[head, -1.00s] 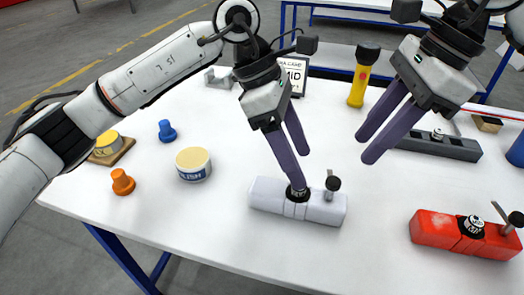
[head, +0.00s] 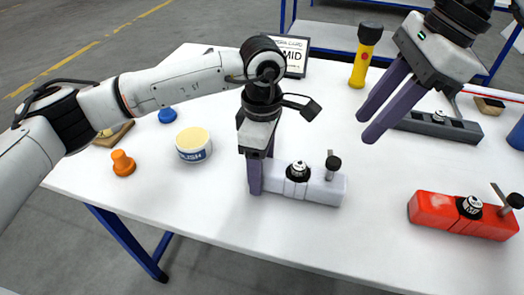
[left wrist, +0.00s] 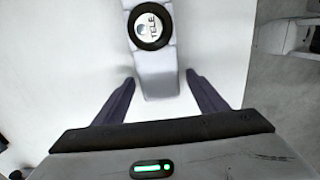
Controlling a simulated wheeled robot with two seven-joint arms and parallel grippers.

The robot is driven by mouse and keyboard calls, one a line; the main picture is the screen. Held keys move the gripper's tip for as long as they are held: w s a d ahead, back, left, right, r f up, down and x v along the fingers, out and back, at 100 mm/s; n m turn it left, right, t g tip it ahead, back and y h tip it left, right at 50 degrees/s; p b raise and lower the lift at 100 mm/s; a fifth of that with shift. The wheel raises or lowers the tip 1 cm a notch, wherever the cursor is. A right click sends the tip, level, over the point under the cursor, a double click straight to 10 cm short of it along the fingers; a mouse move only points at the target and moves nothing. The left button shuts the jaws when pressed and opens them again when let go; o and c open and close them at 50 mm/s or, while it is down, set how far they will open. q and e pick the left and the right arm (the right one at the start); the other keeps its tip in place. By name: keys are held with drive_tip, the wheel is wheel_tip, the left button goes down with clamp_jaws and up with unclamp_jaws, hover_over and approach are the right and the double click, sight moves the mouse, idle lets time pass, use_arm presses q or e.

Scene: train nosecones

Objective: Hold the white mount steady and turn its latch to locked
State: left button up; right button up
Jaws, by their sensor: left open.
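The white mount (head: 320,190) lies on the table in the head view, with a round black knob near its middle and a latch (head: 333,166) with a black knob standing at its right end. My left gripper (head: 260,178) is open and low at the mount's left end. In the left wrist view, the mount's end (left wrist: 158,82) reaches between the two spread fingers (left wrist: 160,92), with a gap on each side. My right gripper (head: 368,128) is open and empty, above the table behind and right of the mount.
A red mount (head: 436,210) lies to the right and a grey mount (head: 440,125) behind it. A polish tin (head: 193,146), an orange knob (head: 122,163) and a blue knob (head: 167,115) stand at left. A yellow flashlight (head: 362,62) stands at the back.

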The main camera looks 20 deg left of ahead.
use_arm(q)
drive_tip(key=shift+f, duration=0.45)
drive_tip(key=shift+c, duration=0.2)
